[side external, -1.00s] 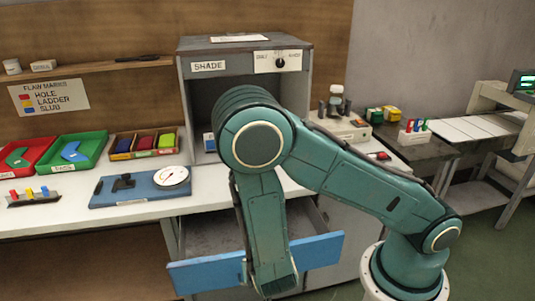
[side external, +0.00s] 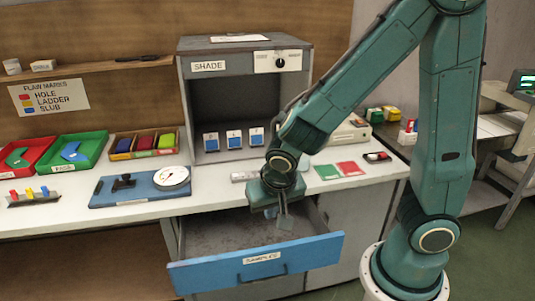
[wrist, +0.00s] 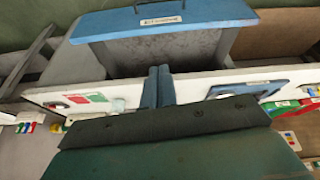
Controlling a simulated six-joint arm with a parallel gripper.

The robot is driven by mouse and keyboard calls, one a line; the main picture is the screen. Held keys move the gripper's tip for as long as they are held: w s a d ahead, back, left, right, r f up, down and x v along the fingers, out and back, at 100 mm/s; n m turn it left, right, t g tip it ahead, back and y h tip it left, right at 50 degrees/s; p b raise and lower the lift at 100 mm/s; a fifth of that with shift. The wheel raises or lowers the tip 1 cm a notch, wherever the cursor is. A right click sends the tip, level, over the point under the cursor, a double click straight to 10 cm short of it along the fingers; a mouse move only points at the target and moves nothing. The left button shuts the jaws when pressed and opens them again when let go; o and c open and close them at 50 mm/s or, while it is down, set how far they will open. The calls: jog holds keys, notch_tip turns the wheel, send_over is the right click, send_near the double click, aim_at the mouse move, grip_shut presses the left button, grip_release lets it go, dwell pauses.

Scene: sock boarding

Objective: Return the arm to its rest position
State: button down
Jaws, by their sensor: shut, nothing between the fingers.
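My gripper (side external: 284,218) hangs over the open drawer (side external: 215,226) in the side external view, pointing down, its fingers close together and empty. In the wrist view the two blue-grey fingers of my gripper (wrist: 158,75) lie side by side with nothing between them. My arm stands raised at the right, bent at the elbow. Whether the fingertips dip below the drawer's rim I cannot tell.
The shade box (side external: 250,85) holds three small blue-and-white blocks. On the white bench lie a blue board (side external: 130,196) with a round dial, red and green trays (side external: 85,150), a sorting box (side external: 125,155) and green and red swatches (side external: 337,170). The air above the bench's left is free.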

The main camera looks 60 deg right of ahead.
jog(key=s+d+r+n+t+y, duration=0.1)
jog(key=s+r+n, duration=0.2)
jog(key=s+r, duration=0.2)
jog(key=s+d+r+n+t+y, duration=0.1)
jog(key=s+r+n, duration=0.3)
jog(key=r, duration=0.7)
jog(key=s+d, duration=0.1)
jog(key=s, duration=0.1)
jog(key=shift+s+d+t+y, duration=0.2)
jog(key=shift+s+t+y, duration=0.1)
jog(key=shift+y, duration=0.1)
